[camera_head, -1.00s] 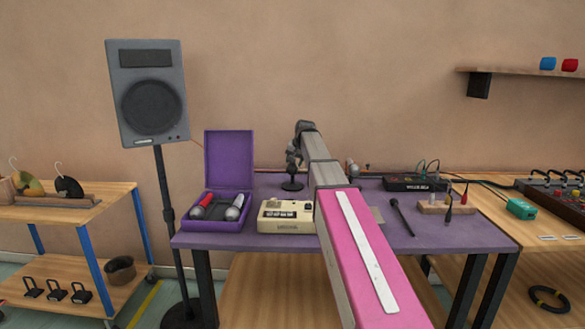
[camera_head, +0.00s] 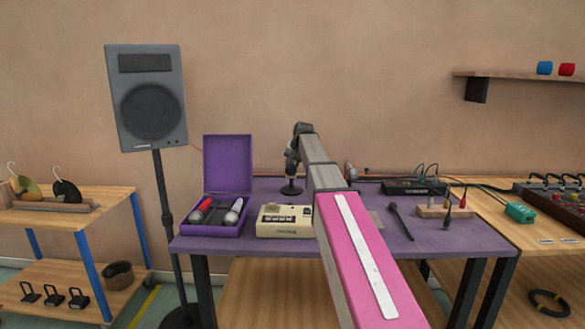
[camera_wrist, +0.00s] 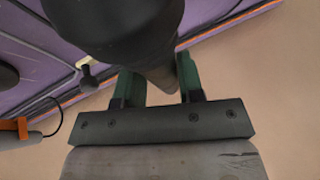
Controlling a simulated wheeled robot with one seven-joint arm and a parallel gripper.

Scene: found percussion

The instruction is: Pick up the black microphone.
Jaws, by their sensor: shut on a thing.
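My gripper (camera_wrist: 157,92) is shut on the black microphone (camera_wrist: 120,30), a dark body that narrows between the green finger pads in the wrist view. In the head view my gripper (camera_head: 292,160) hangs at the back of the purple table, above a round black stand base (camera_head: 291,190). The held microphone is hard to tell from my dark gripper there. I cannot tell whether it is clear of the stand.
The purple table (camera_head: 450,238) also bears an open purple case (camera_head: 228,165) with microphones, a cream machine (camera_head: 284,222), a slim black item (camera_head: 400,222) and a wooden block with plugs (camera_head: 432,212). A speaker (camera_head: 150,100) stands at left.

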